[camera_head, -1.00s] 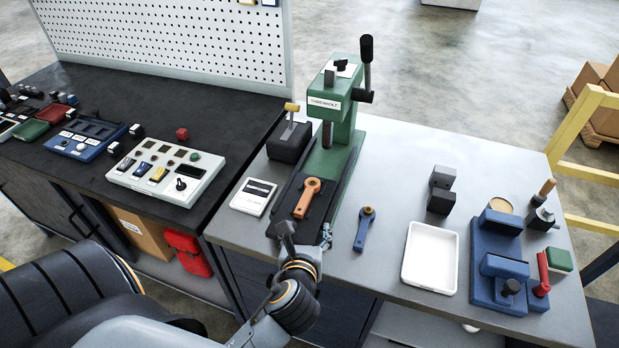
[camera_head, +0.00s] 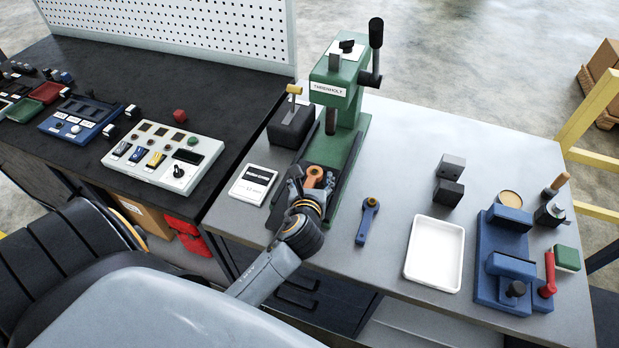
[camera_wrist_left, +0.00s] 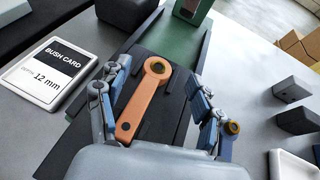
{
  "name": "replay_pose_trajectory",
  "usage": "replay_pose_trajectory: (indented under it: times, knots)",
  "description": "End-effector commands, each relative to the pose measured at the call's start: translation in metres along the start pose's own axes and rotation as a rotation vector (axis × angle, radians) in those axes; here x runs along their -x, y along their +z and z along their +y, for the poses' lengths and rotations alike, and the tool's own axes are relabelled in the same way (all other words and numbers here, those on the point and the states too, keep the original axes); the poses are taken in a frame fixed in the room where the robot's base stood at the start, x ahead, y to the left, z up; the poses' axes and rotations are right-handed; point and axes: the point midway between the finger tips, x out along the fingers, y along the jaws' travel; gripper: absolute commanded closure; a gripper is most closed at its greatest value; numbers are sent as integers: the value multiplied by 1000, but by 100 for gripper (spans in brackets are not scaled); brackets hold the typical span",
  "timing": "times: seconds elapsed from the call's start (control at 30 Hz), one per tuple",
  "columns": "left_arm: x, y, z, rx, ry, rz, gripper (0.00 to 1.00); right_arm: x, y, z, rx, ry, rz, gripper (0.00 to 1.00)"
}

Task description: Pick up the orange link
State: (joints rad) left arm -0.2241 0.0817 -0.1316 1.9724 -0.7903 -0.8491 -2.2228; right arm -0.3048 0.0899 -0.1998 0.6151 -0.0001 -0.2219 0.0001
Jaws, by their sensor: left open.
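The orange link (camera_head: 314,174) lies on the dark bed of the green press (camera_head: 347,120), its ringed end toward the press column. In the left wrist view the whole orange link (camera_wrist_left: 143,101) shows, with a dark bush hole in its round end. My left gripper (camera_head: 311,186) is over the link and hides its lower part in the head view. In the left wrist view my left gripper (camera_wrist_left: 160,95) is open, with one finger on each side of the link and gaps between. My right gripper is not in view.
A blue link (camera_head: 367,221) lies right of the press, near a white tray (camera_head: 434,253). A bush card (camera_head: 253,185) lies left of the press. A blue fixture (camera_head: 504,260) and dark blocks (camera_head: 449,180) stand further right.

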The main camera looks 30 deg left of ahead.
Motion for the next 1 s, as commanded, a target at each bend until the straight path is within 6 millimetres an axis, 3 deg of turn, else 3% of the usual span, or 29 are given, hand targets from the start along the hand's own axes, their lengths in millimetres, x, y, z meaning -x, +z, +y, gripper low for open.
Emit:
replay_pose_trajectory:
  times: [0.1, 0.3, 0.6, 0.93, 1.0]
  knots:
    - [-15, -2, -1, 1, 1, 2, 34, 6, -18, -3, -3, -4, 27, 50]
    - [-42, -5, -2, 0, 0, 0, 34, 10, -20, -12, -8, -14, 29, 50]
    - [-48, -6, -2, 0, -2, 1, 34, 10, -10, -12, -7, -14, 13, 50]
    - [-48, -6, -2, 0, -1, 1, 99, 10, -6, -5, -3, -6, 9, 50]
    - [-48, -6, -2, 0, -1, 1, 100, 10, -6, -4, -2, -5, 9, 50]
